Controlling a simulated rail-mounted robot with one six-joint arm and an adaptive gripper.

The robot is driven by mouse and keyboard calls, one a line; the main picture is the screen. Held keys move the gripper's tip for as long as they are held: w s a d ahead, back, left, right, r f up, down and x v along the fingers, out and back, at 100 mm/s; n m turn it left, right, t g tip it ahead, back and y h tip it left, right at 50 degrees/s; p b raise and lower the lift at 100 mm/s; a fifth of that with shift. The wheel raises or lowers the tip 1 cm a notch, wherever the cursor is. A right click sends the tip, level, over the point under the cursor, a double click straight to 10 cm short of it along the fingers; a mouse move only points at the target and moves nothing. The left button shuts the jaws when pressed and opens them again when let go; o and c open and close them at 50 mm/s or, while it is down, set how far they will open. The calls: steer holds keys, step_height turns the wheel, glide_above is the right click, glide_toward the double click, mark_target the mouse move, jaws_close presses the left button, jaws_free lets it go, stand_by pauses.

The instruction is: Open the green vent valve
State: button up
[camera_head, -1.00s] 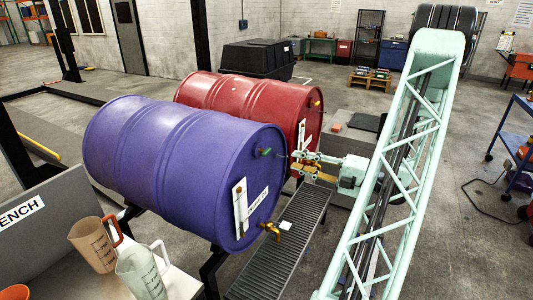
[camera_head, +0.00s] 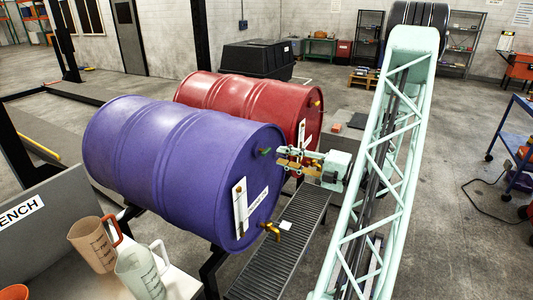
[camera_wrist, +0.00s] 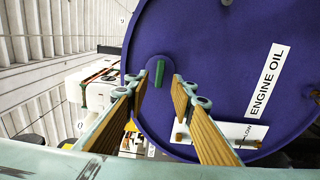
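The green vent valve (camera_head: 265,151) is a small handle high on the end face of the purple drum (camera_head: 180,160). In the wrist view the green handle (camera_wrist: 160,73) stands nearly upright on a round purple boss. My gripper (camera_head: 280,157) is just right of the valve in the head view, its wooden-padded fingers pointing at the drum face. In the wrist view my gripper (camera_wrist: 157,88) is open and empty, and the handle appears between the two fingertips. A small gap to the valve seems to remain; contact is not visible.
A white gauge plate (camera_head: 240,206) is on the drum face. A red drum (camera_head: 250,105) lies behind. Jugs (camera_head: 140,270) stand on the bench at front left.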

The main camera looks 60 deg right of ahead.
mark_target(268, 152)
steer(key=shift+w+a, duration=0.2)
steer(key=shift+w, duration=1.8)
steer(key=shift+w+a, duration=0.15)
steer(key=shift+w, duration=1.8)
steer(key=shift+c, duration=0.7)
jaws_close()
